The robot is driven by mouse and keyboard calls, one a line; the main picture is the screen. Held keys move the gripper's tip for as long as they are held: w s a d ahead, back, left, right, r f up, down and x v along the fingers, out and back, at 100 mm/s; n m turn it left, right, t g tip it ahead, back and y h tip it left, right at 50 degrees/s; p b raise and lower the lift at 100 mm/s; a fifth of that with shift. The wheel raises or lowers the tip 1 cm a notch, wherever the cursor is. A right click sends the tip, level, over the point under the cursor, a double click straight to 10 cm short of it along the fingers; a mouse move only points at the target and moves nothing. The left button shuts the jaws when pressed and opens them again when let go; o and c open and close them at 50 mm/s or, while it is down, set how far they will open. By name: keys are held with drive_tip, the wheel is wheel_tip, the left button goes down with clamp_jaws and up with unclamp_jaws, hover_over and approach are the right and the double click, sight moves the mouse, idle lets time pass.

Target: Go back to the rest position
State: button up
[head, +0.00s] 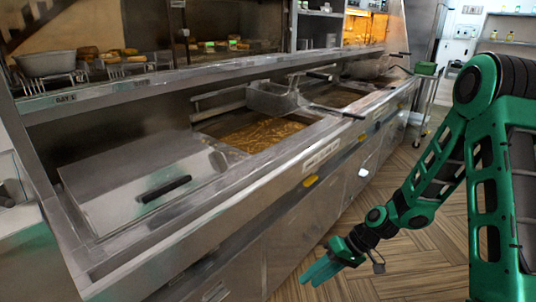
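My green and black arm comes in from the right of the head view and bends down over the wooden floor. My gripper (318,270) is at its end, low in front of the frying range (300,190) and apart from it. The teal fingers lie close together in this view. I cannot make out a gap between them, and I see nothing held.
The steel range runs along the left, with a black-handled lid (140,185), a fryer well of brown oil (262,133) and a raised basket (272,98). A metal bowl (46,63) sits on the upper shelf. A cart (427,95) stands at the back right. The floor (425,255) around my gripper is clear.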

drive_tip(key=s+d+r+m+h, duration=0.25)
drive_tip(key=d+r, duration=0.35)
drive_tip(key=d, duration=0.3)
drive_tip(key=s+d+r+m+h, duration=0.1)
drive_tip(key=s+d+r+h, duration=0.3)
drive_tip(key=d+r, duration=0.45)
drive_tip(key=s+d+r+m, duration=0.3)
drive_tip(key=s+d+r, duration=0.1)
drive_tip(key=s, duration=0.4)
drive_tip(key=s+d+r+m+t+h, duration=0.1)
drive_tip(key=s+d+r+m, duration=0.2)
drive_tip(key=s+d+r, duration=0.2)
drive_tip(key=s, duration=0.3)
drive_tip(key=shift+d, duration=0.4)
drive_tip(key=shift+r+h, duration=0.1)
drive_tip(key=shift+h, duration=0.15)
